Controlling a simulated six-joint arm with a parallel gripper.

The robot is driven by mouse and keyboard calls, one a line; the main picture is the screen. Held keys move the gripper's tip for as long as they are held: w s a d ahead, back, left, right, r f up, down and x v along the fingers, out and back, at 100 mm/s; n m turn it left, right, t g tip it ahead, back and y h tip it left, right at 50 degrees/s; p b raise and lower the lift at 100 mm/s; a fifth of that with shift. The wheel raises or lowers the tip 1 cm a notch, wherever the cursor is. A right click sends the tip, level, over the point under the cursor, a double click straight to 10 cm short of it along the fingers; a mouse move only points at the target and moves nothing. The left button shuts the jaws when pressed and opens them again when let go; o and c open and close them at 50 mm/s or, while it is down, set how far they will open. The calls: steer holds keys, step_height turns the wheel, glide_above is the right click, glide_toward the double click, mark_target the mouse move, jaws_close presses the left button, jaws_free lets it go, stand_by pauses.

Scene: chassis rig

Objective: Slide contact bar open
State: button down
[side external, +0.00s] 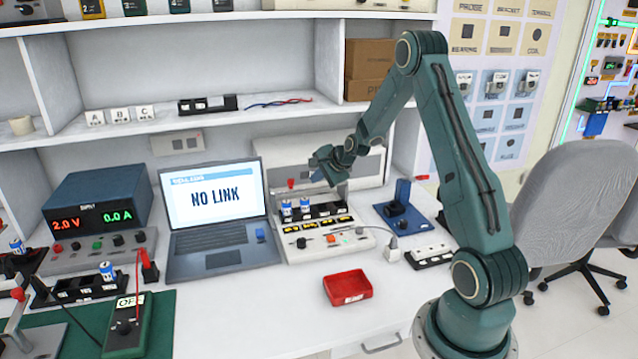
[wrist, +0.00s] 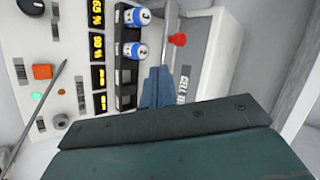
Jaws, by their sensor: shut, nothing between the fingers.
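The cell tester (side external: 330,240) stands right of the laptop. Its grey contact bar (wrist: 170,22) runs along the cell bay, with a red knob (wrist: 178,39) beside it; the knob also shows in the side view (side external: 291,183). Two blue-and-white cells, one (wrist: 137,17) and another (wrist: 135,50), sit side by side in the dark bay (wrist: 126,88). My gripper (side external: 316,178) is over the back of the tester, right of the knob. Its blue fingers (wrist: 157,85) are shut and empty, near the bar's line. They hide part of the bar, so contact cannot be told.
A laptop (side external: 218,215) showing "NO LINK" stands left of the tester. The shelf (side external: 230,115) is behind. The table front is mostly clear.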

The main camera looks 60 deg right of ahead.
steer(key=shift+v, duration=1.9)
steer(key=s+a+r+n+g+y, duration=0.1)
steer(key=s+a+r+n, duration=0.2)
steer(key=a+r+n, duration=0.6)
steer(key=s+a+r+n+g+y, duration=0.15)
steer(key=s+a+r, duration=0.3)
steer(key=a, duration=0.85)
steer(key=s+a+r+n, duration=0.1)
steer(key=s+a+n, duration=0.4)
steer(key=s, duration=0.4)
steer(key=s+a+r+n, duration=0.2)
steer(key=s+a+n, duration=0.4)
steer(key=s, duration=0.3)
steer(key=shift+s+g, duration=0.3)
steer(key=shift+g, duration=0.05)
